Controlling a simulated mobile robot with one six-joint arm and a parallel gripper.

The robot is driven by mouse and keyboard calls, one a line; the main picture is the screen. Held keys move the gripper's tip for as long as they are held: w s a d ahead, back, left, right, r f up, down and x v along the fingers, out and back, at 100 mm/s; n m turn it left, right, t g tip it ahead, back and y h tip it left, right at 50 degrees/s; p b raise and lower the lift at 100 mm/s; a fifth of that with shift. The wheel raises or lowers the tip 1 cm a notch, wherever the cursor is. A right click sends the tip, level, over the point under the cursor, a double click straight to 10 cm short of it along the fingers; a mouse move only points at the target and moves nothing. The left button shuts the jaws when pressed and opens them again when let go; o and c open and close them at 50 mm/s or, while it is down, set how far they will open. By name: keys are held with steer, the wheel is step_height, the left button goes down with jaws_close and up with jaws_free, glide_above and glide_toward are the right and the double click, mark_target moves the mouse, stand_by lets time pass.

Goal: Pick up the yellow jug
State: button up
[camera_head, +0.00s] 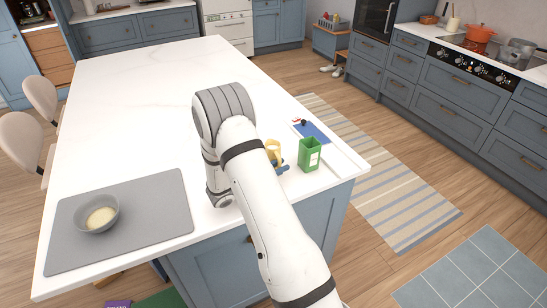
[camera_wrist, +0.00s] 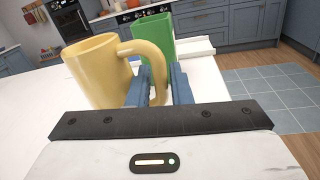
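The yellow jug (camera_head: 273,147) stands on the white counter near its right front corner, partly hidden by my arm in the head view. In the wrist view the jug (camera_wrist: 97,72) is upright, with its handle curving toward the right. My gripper (camera_wrist: 161,84) has its two blue fingers on either side of the lower handle. A narrow pale gap shows between the handle and the right finger, so the fingers look open. In the head view only a little of the gripper (camera_head: 281,167) shows past my arm.
A green open container (camera_head: 309,155) stands close to the right of the jug. Behind it lies a blue and white board (camera_head: 312,131) with small items. A grey mat (camera_head: 150,217) with a bowl (camera_head: 97,213) is at the left. The counter's middle is clear.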

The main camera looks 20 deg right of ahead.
steer(key=shift+c, duration=0.2)
jaws_close()
steer(key=shift+r, duration=0.25)
stand_by(0.5)
steer(key=shift+r+b, duration=0.9)
steer(key=shift+r, duration=3.75)
steer(key=shift+r, duration=0.1)
